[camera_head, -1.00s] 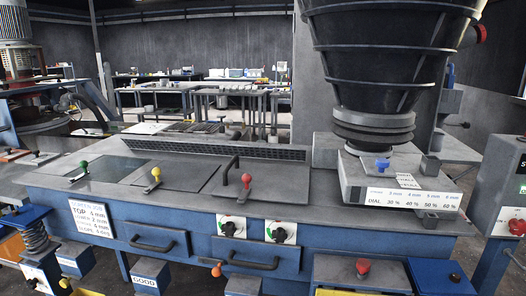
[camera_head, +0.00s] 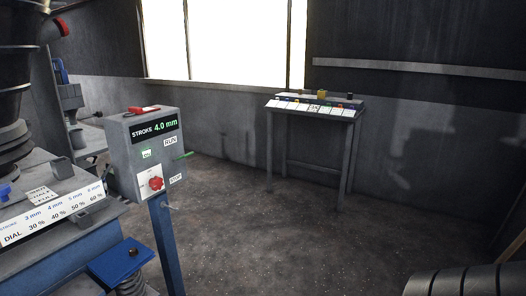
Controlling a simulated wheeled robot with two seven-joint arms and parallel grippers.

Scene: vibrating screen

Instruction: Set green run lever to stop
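The green run lever (camera_head: 184,156) sticks out from the right side of a grey control box (camera_head: 118,165) on a blue post. It sits between the RUN label (camera_head: 170,141) above and the STOP label (camera_head: 176,178) below, a little nearer RUN. The box front has a display reading "STROKE 4.0 mm" (camera_head: 155,129) and a red knob (camera_head: 155,184). Neither of my grippers shows in the head view.
The vibrating screen's grey deck with a dial chart (camera_head: 50,213) is at the left. A small table (camera_head: 318,111) stands by the back wall. The floor (camera_head: 270,235) between is clear.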

